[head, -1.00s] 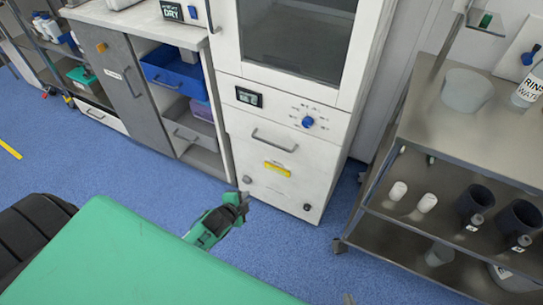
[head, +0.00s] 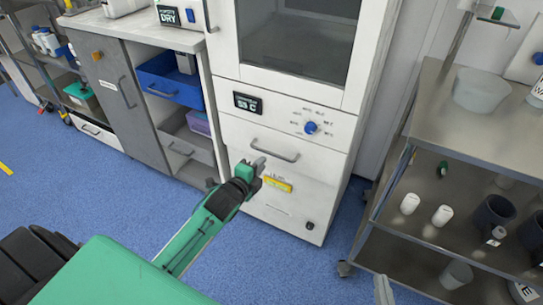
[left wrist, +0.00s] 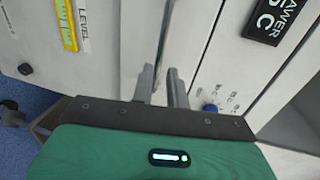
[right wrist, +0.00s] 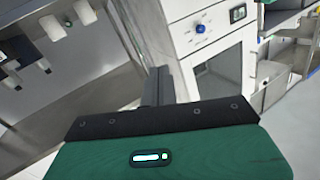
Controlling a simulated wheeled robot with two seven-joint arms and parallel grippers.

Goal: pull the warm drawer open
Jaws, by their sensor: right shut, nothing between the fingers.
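The warm drawer (head: 322,163) is the white front with a grey bar handle (head: 275,149), under the display panel in the white cabinet. It looks closed. My left gripper (head: 257,166) is just below and in front of the handle's left part. In the left wrist view, its two fingers (left wrist: 162,78) are apart, and the handle bar (left wrist: 163,35) runs ahead in line with the gap. I cannot tell whether they touch it. My right gripper (right wrist: 158,86) is shut and empty, facing the cabinet from further off; a grey tip (head: 383,290) shows at the head view's bottom edge.
A blue dial (head: 310,127) and a display (head: 247,103) sit above the drawer, a yellow level label (head: 278,184) below it. A steel shelf cart (head: 430,115) stands at the right. Blue floor is clear at the left.

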